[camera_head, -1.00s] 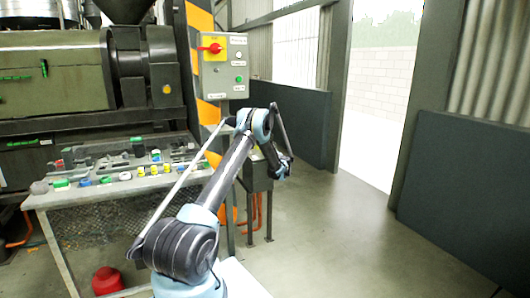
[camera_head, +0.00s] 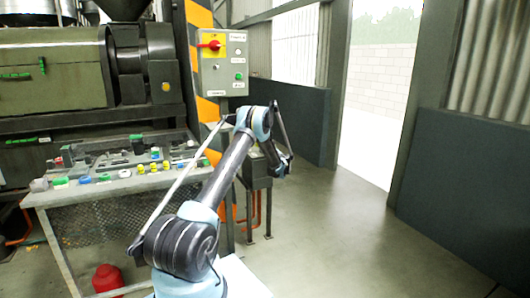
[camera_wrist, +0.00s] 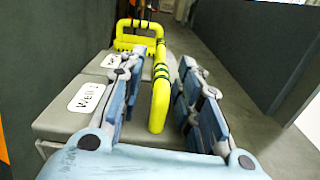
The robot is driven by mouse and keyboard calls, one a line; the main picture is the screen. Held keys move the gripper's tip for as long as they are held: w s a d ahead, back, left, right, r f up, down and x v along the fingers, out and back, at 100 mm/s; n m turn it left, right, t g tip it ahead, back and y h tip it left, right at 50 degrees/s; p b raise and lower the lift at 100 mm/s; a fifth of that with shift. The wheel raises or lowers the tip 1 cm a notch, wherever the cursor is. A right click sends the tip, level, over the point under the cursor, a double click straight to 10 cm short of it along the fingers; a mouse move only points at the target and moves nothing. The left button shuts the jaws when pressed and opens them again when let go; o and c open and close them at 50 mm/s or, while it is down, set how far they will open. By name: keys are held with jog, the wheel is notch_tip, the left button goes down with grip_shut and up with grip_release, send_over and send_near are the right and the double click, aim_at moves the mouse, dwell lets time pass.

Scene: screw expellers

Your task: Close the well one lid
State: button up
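In the wrist view, a grey box top has two panels with white labels. The nearer label (camera_wrist: 86,97) seems to read "Well 1"; the farther label (camera_wrist: 112,61) is too small to read. A yellow bar handle (camera_wrist: 159,100) with dark bands runs along the right side, and another yellow handle part (camera_wrist: 131,43) lies farther off. My gripper (camera_wrist: 160,88) is open, with its blue-grey fingers on either side of the near yellow bar; I cannot tell whether they touch it. In the head view, my gripper (camera_head: 279,167) is beside the grey box on legs (camera_head: 257,182), partly hidden by my arm.
A grey control box (camera_head: 222,62) with a red and yellow switch hangs above. A bench (camera_head: 110,190) with small parts stands left, before a large green machine (camera_head: 52,75). A red canister (camera_head: 107,278) is below it. The floor (camera_head: 330,235) to the right is clear.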

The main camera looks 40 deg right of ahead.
jog(key=v, duration=1.2)
jog(key=shift+f, duration=0.1)
